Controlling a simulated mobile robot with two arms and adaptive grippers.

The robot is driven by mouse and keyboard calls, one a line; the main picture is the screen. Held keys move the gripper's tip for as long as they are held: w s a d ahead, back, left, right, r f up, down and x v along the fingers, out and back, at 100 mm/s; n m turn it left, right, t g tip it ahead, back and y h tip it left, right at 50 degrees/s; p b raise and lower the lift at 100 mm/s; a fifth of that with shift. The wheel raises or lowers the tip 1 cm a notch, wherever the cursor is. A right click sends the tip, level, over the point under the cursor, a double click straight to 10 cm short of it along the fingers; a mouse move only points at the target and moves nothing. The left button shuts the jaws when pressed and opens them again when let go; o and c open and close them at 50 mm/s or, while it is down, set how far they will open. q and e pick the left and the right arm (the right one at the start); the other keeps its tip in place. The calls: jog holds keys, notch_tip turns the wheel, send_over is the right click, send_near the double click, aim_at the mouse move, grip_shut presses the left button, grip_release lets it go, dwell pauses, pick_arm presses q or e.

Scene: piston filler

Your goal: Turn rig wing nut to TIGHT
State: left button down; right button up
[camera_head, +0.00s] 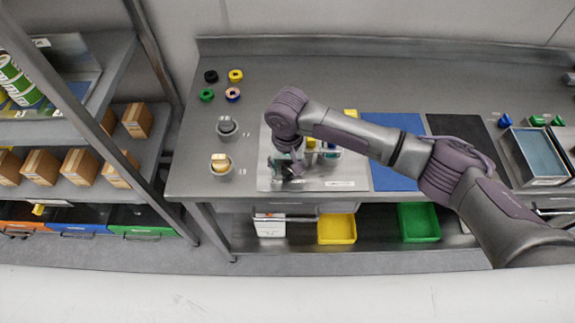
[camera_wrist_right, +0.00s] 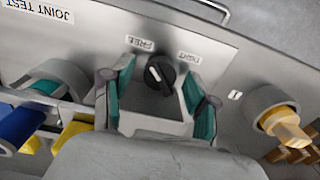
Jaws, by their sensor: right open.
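The rig wing nut (camera_wrist_right: 159,75) shows in the right wrist view as a black round knob with a white mark. Its mark appears to lean toward the FREE label (camera_wrist_right: 140,42), with the TIGHT label (camera_wrist_right: 188,56) on the other side. My right gripper (camera_wrist_right: 160,80) is open, its two green-padded fingers on either side of the nut, with gaps between. In the head view my right gripper (camera_head: 290,168) is low over the left part of the grey rig plate (camera_head: 345,184); the nut is hidden there. My left gripper is not in view.
In the wrist view, a brass-coloured fitting (camera_wrist_right: 285,122) stands right of the nut and a blue fitting (camera_wrist_right: 22,126) left. In the head view, two knobs stand left of the plate, a blue mat (camera_head: 392,178) right. Shelves with boxes stand at far left.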

jog(key=shift+f, duration=0.2)
grip_shut()
jog(key=shift+r+m+p, duration=0.2)
jog(key=shift+m+p, duration=0.1)
jog(key=shift+p, duration=0.35)
jog(key=m+p, duration=0.3)
jog(key=p, duration=0.1)
jog(key=shift+s+p, duration=0.1)
jog(key=shift+p, duration=0.3)
jog(key=shift+f+m+p, duration=0.15)
jog(key=shift+m+p, duration=1.05)
jog(key=shift+p, duration=0.05)
